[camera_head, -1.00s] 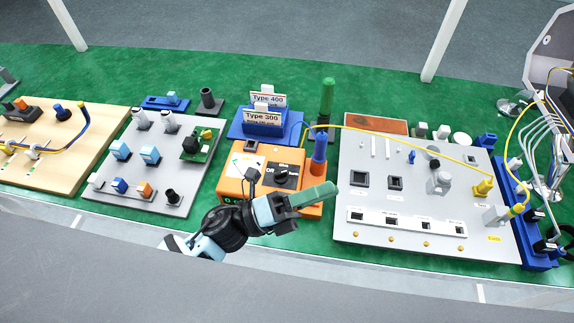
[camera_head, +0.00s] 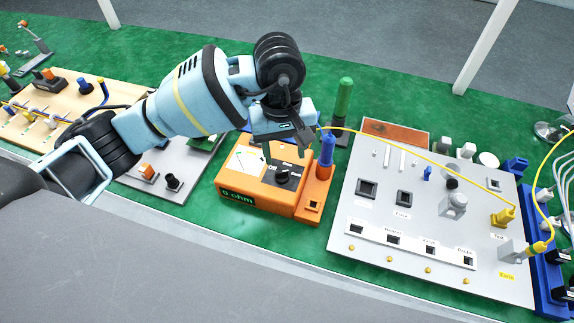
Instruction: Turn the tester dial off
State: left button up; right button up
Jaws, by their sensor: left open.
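The orange tester (camera_head: 240,190) stands on the green table in the middle of the view, with a green "0 ohm" display on its front edge. Its black dial (camera_head: 283,174) sits on a dark panel on top; the far part of the panel is covered by my gripper. My left gripper (camera_head: 285,151) points down just above and behind the dial, open, with its fingers apart. I cannot tell whether a finger touches the dial. A blue probe (camera_head: 327,148) stands upright at the tester's right side, with a yellow cable. My right gripper is out of view.
A grey socket board (camera_head: 345,215) lies right of the tester. A green-handled probe (camera_head: 344,98) stands behind. A grey board (camera_head: 200,160) and a wooden board (camera_head: 35,130) lie left, partly under my arm. The yellow cable (camera_head: 420,148) runs across to the right.

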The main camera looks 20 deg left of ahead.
aim_at(281, 171)
pick_arm(q)
jog(key=shift+w+a+r+y, duration=0.3)
jog(key=shift+w+a, duration=0.05)
jog(key=shift+a, duration=0.15)
jog(key=shift+f, duration=3.9)
jog(key=c, duration=1)
